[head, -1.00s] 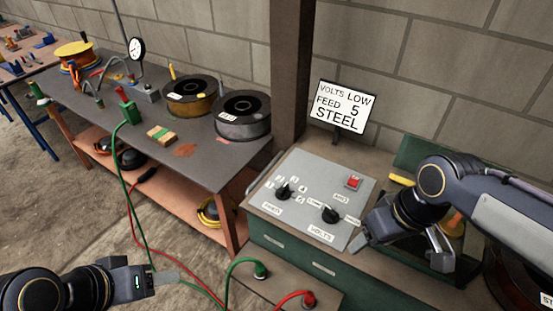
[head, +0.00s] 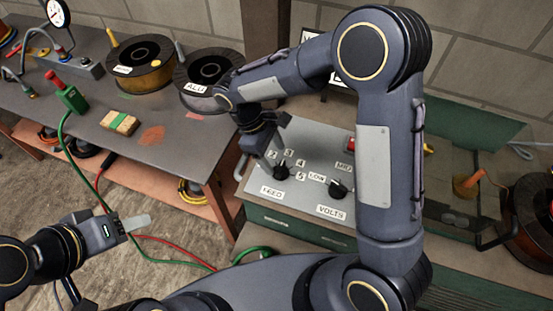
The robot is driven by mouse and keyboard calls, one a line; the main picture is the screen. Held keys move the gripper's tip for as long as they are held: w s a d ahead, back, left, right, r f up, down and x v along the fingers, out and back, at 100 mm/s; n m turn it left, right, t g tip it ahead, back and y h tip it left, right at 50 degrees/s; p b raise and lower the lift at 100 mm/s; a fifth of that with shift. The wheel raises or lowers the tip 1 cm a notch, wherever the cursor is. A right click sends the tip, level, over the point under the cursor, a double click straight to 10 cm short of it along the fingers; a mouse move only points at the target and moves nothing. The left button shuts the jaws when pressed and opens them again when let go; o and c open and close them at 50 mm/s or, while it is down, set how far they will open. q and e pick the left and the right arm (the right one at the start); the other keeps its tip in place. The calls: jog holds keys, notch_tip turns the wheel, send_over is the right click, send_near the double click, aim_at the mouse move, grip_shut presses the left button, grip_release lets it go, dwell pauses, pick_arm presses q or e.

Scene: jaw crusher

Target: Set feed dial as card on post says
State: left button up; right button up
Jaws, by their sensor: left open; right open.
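The feed dial (head: 280,173) is a black knob on the grey control panel (head: 310,140), above the label FEED. Numbers 2 to 5 show around it; its pointer direction is hard to tell. My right gripper (head: 273,160) points down, open, with its fingers right at the feed dial; I cannot tell whether they touch it. The volts dial (head: 339,188) sits to the right, with LOW and MID labels. The card (head: 309,36) on the post is almost wholly hidden behind my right arm. My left gripper (head: 132,224) is open and empty at the lower left.
A bench (head: 165,150) on the left carries an ALU spool (head: 207,77), another wire spool (head: 140,62), a gauge (head: 58,12) and a green clamp (head: 68,94). Green and red cables cross the floor. A red switch (head: 350,144) sits at the panel's back, partly hidden by my arm.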

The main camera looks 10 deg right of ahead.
aim_at(280, 167)
jog(key=shift+x, duration=2.1)
jog(key=c, duration=1)
